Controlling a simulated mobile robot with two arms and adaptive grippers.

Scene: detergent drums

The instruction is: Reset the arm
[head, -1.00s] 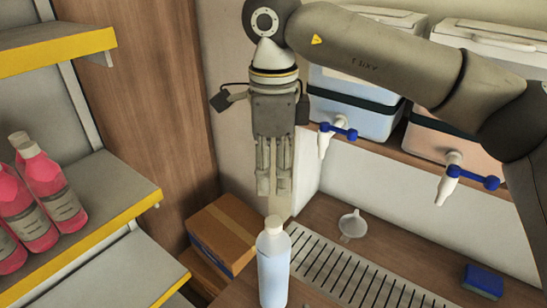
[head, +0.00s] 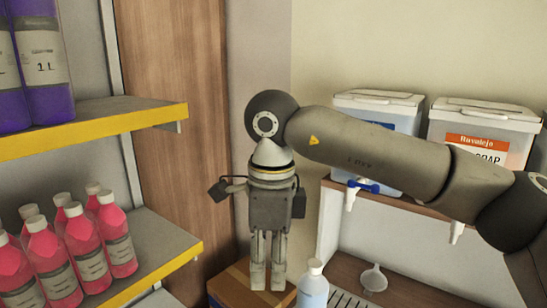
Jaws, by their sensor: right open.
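My right arm comes in from the right, and its gripper (head: 267,276) hangs pointing down near the middle of the head view. Its fingers are open with nothing between them. A bottle of pale blue liquid with a white cap (head: 313,287) stands just right of the fingertips in the picture, apart from them; its lower part is cut off by the frame edge. My left gripper does not show.
Shelves at left with yellow edges (head: 95,132) hold pink bottles (head: 115,236) and purple bottles (head: 47,75). A cardboard box (head: 228,287) lies behind the gripper. Two drums with taps (head: 380,112) (head: 487,128) stand on a shelf at right. A funnel (head: 374,278) lies by a drip grate (head: 345,300).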

